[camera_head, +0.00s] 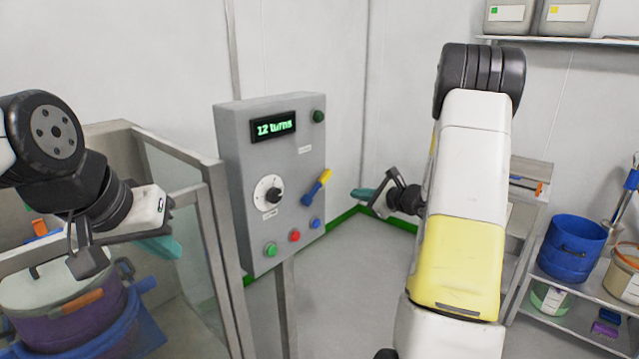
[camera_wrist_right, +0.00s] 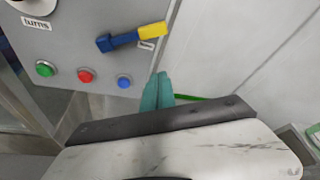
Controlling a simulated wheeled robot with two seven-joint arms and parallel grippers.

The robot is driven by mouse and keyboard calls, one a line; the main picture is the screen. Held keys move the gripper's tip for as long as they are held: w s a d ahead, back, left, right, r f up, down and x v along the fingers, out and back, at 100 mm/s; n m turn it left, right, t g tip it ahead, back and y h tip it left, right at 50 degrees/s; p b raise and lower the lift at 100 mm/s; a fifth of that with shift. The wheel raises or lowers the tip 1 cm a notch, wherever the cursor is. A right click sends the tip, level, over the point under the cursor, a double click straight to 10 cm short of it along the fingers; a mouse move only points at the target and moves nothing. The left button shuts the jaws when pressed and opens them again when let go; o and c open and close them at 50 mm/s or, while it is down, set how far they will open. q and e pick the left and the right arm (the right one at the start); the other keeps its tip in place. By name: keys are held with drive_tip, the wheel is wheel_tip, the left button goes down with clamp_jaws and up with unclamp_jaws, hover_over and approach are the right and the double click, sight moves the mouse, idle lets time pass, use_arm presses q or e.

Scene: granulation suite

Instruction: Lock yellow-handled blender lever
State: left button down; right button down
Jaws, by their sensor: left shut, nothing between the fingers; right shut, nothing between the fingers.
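The lever (camera_head: 317,187) has a blue arm and a yellow handle and sits on the right part of a grey control panel (camera_head: 238,150). It slants up to the right, with the yellow end uppermost. In the right wrist view the lever (camera_wrist_right: 133,36) lies above the fingertips. My right gripper (camera_head: 357,194) is shut and empty, just right of the lever and apart from it. Its teal fingers (camera_wrist_right: 157,90) are together in the wrist view. My left gripper (camera_head: 170,247) is shut and empty, left of the panel by the clear guard.
The panel has a display reading "12 turns" (camera_head: 273,127), a dial (camera_head: 268,193), and green, red and blue buttons (camera_head: 295,236). A glass-sided guard (camera_head: 185,200) encloses a drum at left. Shelves with a blue bucket (camera_head: 571,248) stand at right. Floor behind the panel is clear.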

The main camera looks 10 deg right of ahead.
sight(317, 187)
drive_tip(key=shift+a, duration=0.1)
drive_tip(key=x, duration=1)
drive_tip(key=r, duration=0.1)
drive_tip(key=a+r, duration=0.1)
drive_tip(key=s+r, duration=0.1)
drive_tip(key=shift+s+a+r, duration=0.1)
drive_tip(key=shift+a+r, duration=0.15)
drive_tip(key=shift+r, duration=0.1)
drive_tip(key=shift+d, duration=0.1)
